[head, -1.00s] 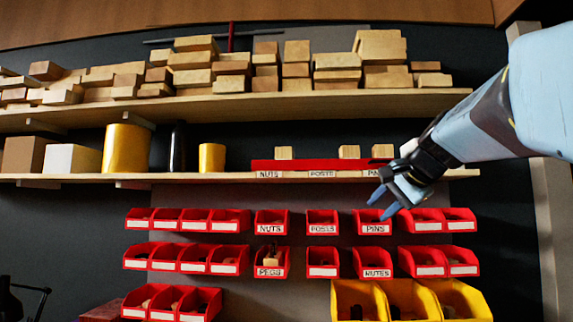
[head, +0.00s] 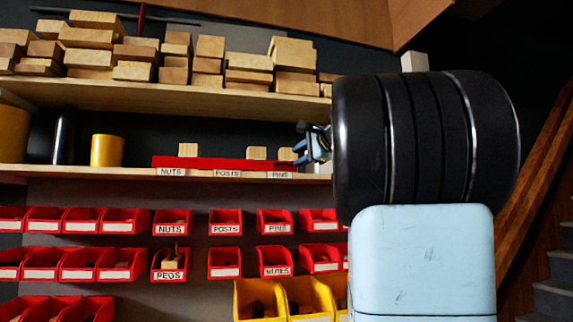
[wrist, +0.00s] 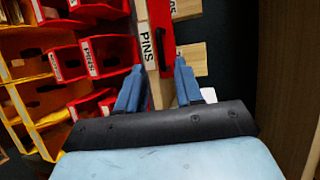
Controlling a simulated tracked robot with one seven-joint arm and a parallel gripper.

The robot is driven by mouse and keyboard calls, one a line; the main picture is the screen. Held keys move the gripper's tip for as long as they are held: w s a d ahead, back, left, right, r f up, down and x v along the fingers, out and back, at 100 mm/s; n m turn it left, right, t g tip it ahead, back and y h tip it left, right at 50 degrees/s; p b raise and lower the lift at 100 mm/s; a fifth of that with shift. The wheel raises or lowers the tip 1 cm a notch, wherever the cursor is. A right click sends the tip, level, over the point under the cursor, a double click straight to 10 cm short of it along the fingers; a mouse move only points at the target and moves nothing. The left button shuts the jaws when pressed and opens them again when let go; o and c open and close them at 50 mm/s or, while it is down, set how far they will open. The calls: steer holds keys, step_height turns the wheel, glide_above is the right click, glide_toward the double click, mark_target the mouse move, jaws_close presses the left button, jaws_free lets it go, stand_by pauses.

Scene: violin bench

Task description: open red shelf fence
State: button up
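The red fence (head: 225,163) is a long, low red bar along the front of the lower shelf, above the NUTS, POSTS and PINS labels. Its right end (wrist: 162,38) also shows in the wrist view beside the PINS label. My gripper (head: 312,147) is at the fence's right end, partly hidden by my arm. In the wrist view my gripper (wrist: 158,64) has its blue fingers spread, with the red end between and beyond them. I cannot tell whether either finger touches it. Light wooden blocks (head: 188,150) stand behind the fence.
The wooden shelf (head: 75,172) runs along the wall with a yellow cylinder (head: 107,150) at left. Red bins (head: 172,222) and yellow bins (head: 310,295) hang below. Stacked wood offcuts (head: 210,52) fill the upper shelf (head: 130,95).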

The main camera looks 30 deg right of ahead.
mark_target(286, 164)
steer(key=x, duration=0.6)
steer(key=shift+w+f, duration=0.1)
steer(key=shift+w, duration=0.25)
jaws_close()
steer(key=shift+d+f, duration=0.15)
steer(key=shift+f, duration=0.1)
stand_by(0.9)
